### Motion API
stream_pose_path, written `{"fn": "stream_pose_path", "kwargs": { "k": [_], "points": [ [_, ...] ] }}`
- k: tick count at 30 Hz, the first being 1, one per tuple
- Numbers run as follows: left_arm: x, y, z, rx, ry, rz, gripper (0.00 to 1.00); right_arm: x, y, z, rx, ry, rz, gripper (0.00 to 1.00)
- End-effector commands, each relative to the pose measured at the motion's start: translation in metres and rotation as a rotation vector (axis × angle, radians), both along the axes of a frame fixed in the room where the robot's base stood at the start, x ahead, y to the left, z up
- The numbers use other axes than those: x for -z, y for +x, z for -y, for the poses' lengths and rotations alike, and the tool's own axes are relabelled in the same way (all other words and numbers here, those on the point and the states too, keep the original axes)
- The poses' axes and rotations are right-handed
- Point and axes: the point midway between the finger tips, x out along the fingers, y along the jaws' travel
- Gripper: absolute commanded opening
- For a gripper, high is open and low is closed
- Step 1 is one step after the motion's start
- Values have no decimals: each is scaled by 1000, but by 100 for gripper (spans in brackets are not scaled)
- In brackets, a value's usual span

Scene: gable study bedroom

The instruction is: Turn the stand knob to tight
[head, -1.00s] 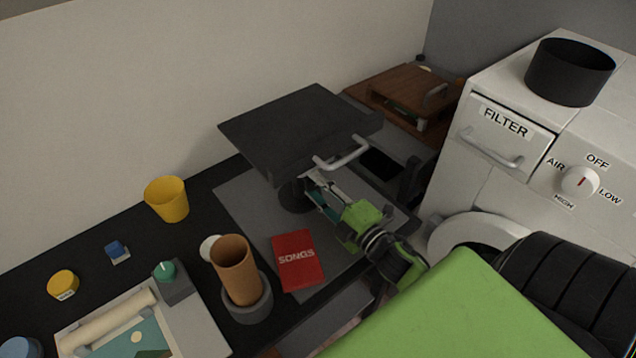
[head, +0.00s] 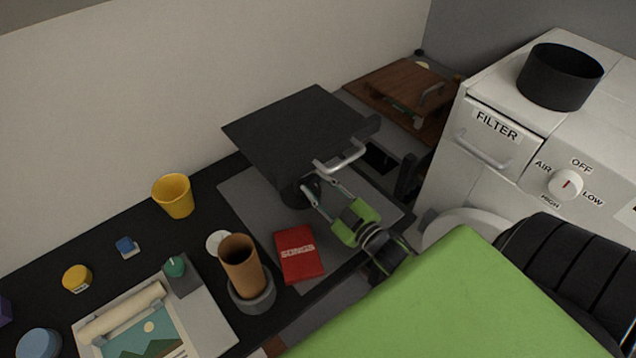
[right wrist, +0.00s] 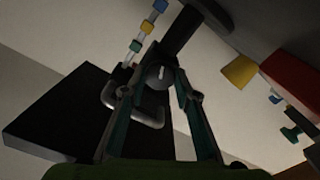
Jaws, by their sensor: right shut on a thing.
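The stand has a dark, tilted square top (head: 290,130) with a pale bar handle (head: 342,159) on its near edge. It stands on a grey mat (head: 250,205). My right gripper (head: 316,187) reaches in under the top from the lower right, at the stand's neck. In the right wrist view the stand knob (right wrist: 159,74), round and grey with a pale pointer mark, sits between the fingertips. My right gripper is shut on it. No tight or loose lettering is readable. My left gripper is not in view.
A red SONGS book (head: 298,255) lies just left of my right wrist. A brown cup (head: 240,262) in a grey holder and a yellow cup (head: 173,196) stand further left. The white FILTER unit (head: 500,135) stands at right.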

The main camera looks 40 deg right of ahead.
Motion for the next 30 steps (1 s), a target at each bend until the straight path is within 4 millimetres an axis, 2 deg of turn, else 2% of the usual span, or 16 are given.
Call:
{"fn": "stream_pose_path", "kwargs": {
  "k": [20, 21, 23, 30],
  "points": [
    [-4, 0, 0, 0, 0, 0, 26, -1, 0, 0, -2, 63, -2, 7],
    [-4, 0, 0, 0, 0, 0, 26, -1, 0, 0, -2, 62, -2, 34],
    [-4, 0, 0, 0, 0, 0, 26, -1, 0, 0, -2, 62, -2, 45],
    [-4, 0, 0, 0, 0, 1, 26, 0, 0, 0, -1, 62, -4, 45]
  ]
}}
